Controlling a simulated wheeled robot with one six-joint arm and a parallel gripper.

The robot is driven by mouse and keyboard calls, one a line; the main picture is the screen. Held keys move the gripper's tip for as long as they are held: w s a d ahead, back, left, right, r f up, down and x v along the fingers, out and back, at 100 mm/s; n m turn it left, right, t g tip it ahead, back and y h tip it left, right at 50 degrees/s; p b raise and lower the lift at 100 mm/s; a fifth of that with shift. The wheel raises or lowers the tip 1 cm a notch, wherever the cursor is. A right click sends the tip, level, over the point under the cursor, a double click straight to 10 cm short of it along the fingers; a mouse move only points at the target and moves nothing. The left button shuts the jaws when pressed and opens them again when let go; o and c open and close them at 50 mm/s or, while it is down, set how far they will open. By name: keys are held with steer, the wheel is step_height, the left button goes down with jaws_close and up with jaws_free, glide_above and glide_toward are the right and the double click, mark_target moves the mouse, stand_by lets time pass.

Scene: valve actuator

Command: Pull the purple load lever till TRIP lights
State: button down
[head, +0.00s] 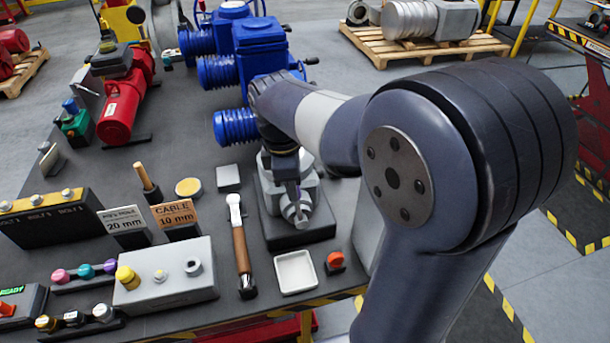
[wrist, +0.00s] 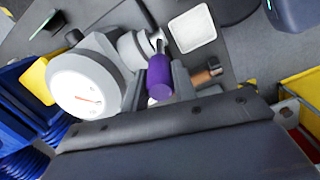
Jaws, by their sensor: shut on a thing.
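The purple load lever (wrist: 160,78) shows in the wrist view as a short purple grip between the two fingers of my gripper (wrist: 160,84). My gripper is shut on it. Beside it is a white round gauge (wrist: 84,92) with a red needle. In the head view my gripper (head: 288,182) reaches down over the grey device (head: 308,225) on the bench, and my arm and gripper hide much of it. A lit green READY display (head: 11,290) is at the lower left of the head view. I cannot make out a TRIP light.
A white tray (head: 295,272), a wooden-handled tool (head: 241,250) and a red button (head: 335,260) lie in front of the device. Blue ribbed actuators (head: 217,72) stand close behind. Signs and a grey button box (head: 165,285) are to the left.

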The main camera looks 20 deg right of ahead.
steer(key=shift+a+f+h+p, duration=0.2)
steer(key=shift+a+h+p, duration=0.2)
steer(key=shift+a+h, duration=0.65)
steer(key=shift+a, duration=0.15)
steer(key=c, duration=1.1)
jaws_free()
steer(key=shift+c, duration=0.2)
steer(key=v, duration=1)
steer(key=shift+r+b, duration=0.35)
